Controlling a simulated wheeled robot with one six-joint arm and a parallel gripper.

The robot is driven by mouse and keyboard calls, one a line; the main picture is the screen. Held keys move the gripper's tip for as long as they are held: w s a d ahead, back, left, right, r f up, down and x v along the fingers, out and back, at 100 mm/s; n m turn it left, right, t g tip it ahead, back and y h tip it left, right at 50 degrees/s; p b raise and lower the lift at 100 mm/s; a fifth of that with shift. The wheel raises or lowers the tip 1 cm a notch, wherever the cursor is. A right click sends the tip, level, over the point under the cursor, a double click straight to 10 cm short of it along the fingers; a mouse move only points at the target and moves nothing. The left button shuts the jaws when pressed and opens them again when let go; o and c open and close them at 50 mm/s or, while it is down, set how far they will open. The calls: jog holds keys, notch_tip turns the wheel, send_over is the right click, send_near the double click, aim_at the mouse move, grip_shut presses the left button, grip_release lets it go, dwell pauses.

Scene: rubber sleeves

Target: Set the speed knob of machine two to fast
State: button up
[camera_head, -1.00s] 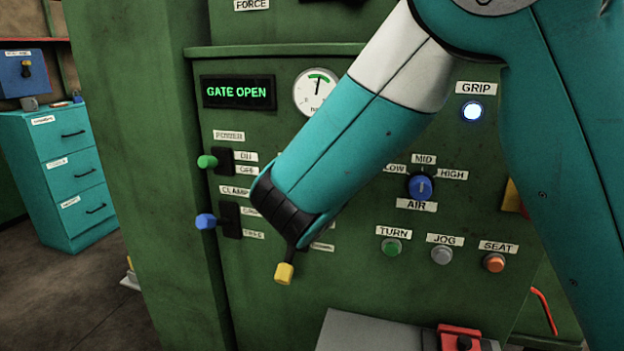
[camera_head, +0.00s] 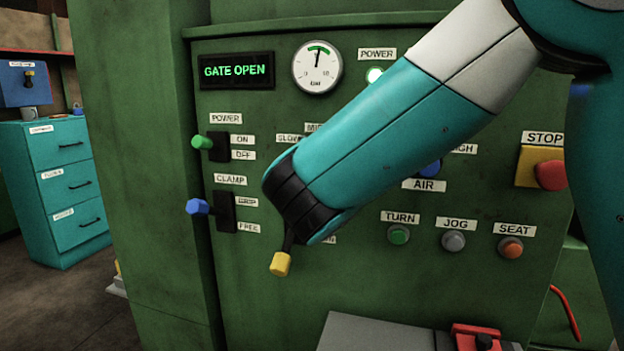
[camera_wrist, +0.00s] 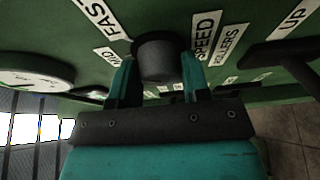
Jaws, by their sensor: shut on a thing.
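The speed knob (camera_wrist: 158,52) is a dark round knob on the green panel, seen in the wrist view. FAST and MID labels (camera_wrist: 95,22) lie to its left, and a SPEED label (camera_wrist: 202,38) lies to its right. My gripper (camera_wrist: 160,68) has its two teal fingers on either side of the knob, shut on it. I cannot tell where the knob points. In the head view my arm hides the knob and my fingers; only parts of the SLOW label (camera_head: 289,139) and a MID label above it show. No machine number is visible.
A yellow-tipped lever (camera_head: 280,263) sticks out just below my wrist. Blue (camera_head: 198,207) and green (camera_head: 202,142) levers stand to the left. The AIR knob (camera_head: 430,169) is partly behind my arm. A red STOP button (camera_head: 551,175) is at right. The display (camera_head: 236,70) reads GATE OPEN.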

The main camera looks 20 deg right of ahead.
jog(key=shift+f+m+t+h+b, duration=0.1)
jog(key=shift+m+t+h+b, duration=0.2)
jog(key=shift+m+b, duration=0.75)
jog(key=o, duration=0.9)
